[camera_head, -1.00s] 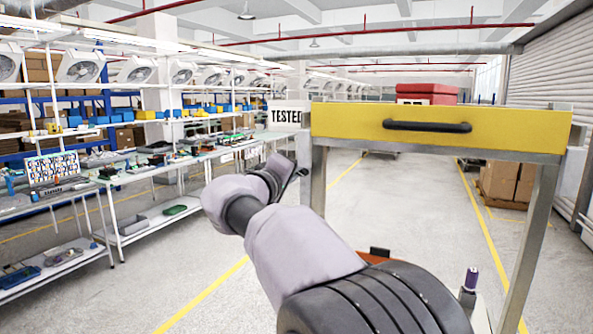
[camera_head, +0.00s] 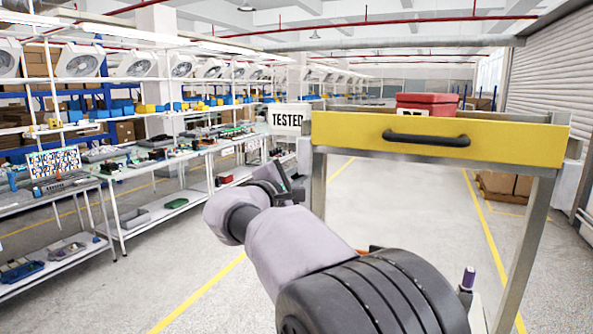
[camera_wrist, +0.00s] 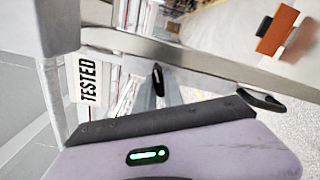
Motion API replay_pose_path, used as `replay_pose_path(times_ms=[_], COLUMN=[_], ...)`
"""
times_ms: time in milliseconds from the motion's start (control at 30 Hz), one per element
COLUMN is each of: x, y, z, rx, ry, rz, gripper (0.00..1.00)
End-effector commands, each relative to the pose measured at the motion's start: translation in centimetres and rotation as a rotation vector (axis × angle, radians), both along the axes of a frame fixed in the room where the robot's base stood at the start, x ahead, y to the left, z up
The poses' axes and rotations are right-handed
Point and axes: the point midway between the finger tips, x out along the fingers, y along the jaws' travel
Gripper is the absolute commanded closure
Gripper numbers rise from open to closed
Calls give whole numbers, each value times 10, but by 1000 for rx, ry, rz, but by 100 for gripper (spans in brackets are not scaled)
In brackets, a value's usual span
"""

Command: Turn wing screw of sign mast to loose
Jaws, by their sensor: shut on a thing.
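The sign (camera_head: 287,118) is a white plate lettered TESTED, beside the left end of the yellow drawer front. In the wrist view it shows on its side (camera_wrist: 88,80), at the left. My gripper (camera_head: 291,188) is in front of the left frame leg, just below the sign, and is shut on the wing screw. The screw itself is too small or hidden to make out, so its angle cannot be told. The purple gripper body with a green light fills the bottom of the wrist view.
A yellow drawer front (camera_head: 440,139) with a black handle (camera_head: 427,138) spans a metal frame. Its left leg (camera_head: 319,180) is close to my gripper. A red case (camera_head: 427,104) shows behind the drawer top. Workbenches and shelves line the left; the floor beyond is open.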

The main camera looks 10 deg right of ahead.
Motion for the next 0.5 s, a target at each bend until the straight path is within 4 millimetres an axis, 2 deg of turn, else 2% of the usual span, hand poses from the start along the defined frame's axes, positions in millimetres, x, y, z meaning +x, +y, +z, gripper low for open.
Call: replay_pose_path(times_ms=[500], x=[-1], y=[-2], z=[1], rx=[-395], ry=[288], rz=[0], gripper=[100])
